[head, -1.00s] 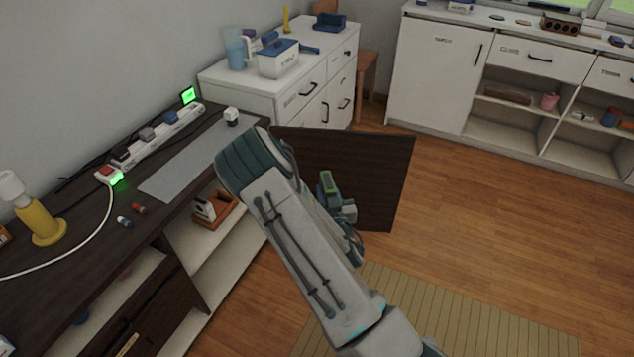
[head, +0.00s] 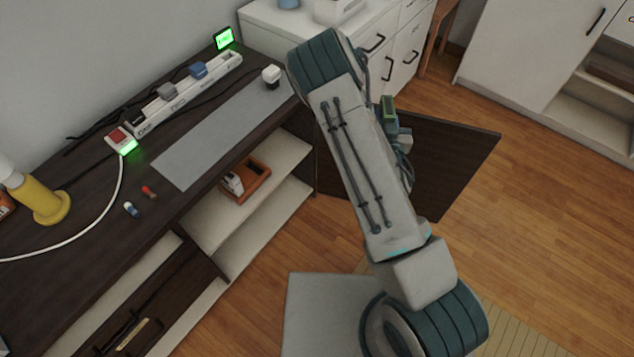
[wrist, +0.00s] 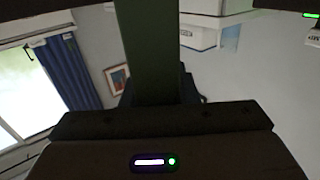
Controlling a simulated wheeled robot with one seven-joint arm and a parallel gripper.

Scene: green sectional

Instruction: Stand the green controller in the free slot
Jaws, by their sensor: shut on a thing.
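The green controller (head: 389,108) shows beside my forearm in the head view, its top end upward. My gripper (head: 397,132) is shut on it and largely hidden behind the forearm. In the wrist view the controller (wrist: 147,50) is a dark green upright bar in front of the dark gripper body. An orange holder (head: 262,190) sits on the upper shelf under the desk, left of my arm. A white and dark item (head: 234,184) stands at its left side. The slot itself is too small to make out. The controller is well apart from the holder.
An open dark door panel (head: 445,165) stands behind my gripper. Wooden floor is clear at the right.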

